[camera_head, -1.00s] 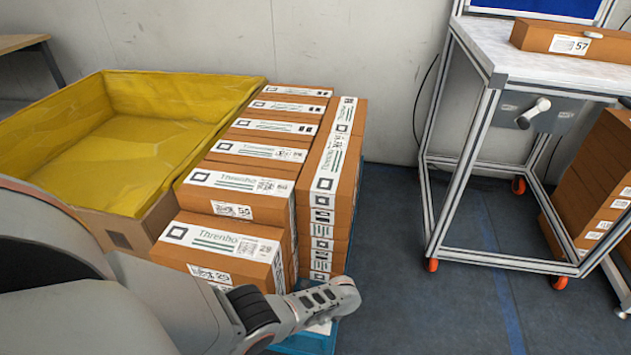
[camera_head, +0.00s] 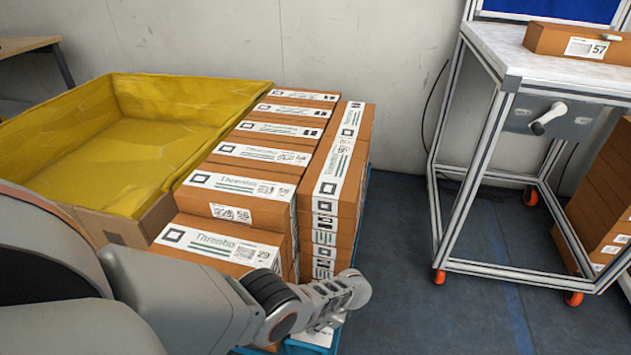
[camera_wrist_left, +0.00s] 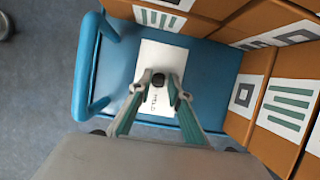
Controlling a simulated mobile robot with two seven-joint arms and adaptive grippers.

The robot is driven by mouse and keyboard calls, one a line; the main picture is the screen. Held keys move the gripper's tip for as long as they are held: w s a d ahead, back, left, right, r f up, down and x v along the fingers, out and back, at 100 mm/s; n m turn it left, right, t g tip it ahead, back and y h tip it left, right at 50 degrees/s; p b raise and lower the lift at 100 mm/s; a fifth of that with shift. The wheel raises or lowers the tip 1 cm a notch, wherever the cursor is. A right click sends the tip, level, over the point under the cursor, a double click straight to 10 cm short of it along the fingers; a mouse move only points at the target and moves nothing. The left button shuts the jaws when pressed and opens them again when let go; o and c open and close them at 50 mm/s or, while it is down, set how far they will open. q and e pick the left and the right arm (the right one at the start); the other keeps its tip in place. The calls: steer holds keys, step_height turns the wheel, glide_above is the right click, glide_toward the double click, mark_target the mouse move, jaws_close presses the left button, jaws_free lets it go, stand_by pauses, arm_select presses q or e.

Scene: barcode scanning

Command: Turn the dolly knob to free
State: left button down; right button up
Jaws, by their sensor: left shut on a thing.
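The blue dolly (camera_wrist_left: 118,75) shows from above in the left wrist view, with a tube handle at its left edge. A white plate (camera_wrist_left: 162,58) on it carries a small black knob (camera_wrist_left: 158,79) and a printed word that seems to read HELD. My left gripper (camera_wrist_left: 157,88) is shut on the knob, one finger on each side. In the head view my left gripper (camera_head: 342,292) is low beside the box stack, and the knob is hidden. A bit of the blue dolly (camera_head: 312,341) shows below it. My right gripper is not in view.
Stacked brown boxes (camera_head: 340,185) stand on the dolly, close to my left gripper. A yellow-lined bin (camera_head: 150,150) is behind at left. A metal-framed table (camera_head: 560,75) stands at right with a box (camera_head: 575,40) on it. The floor between is clear.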

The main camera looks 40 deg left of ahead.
arm_select(q)
steer(key=shift+d+f, duration=0.1)
steer(key=shift+d, duration=0.1)
steer(key=c, duration=2)
jaws_free()
steer(key=shift+o, duration=0.6)
steer(key=shift+a, duration=0.1)
steer(key=shift+v, duration=0.85)
steer(key=shift+w+r, duration=0.15)
steer(key=shift+r, duration=0.4)
steer(key=v, duration=0.9)
steer(key=shift+r, duration=0.1)
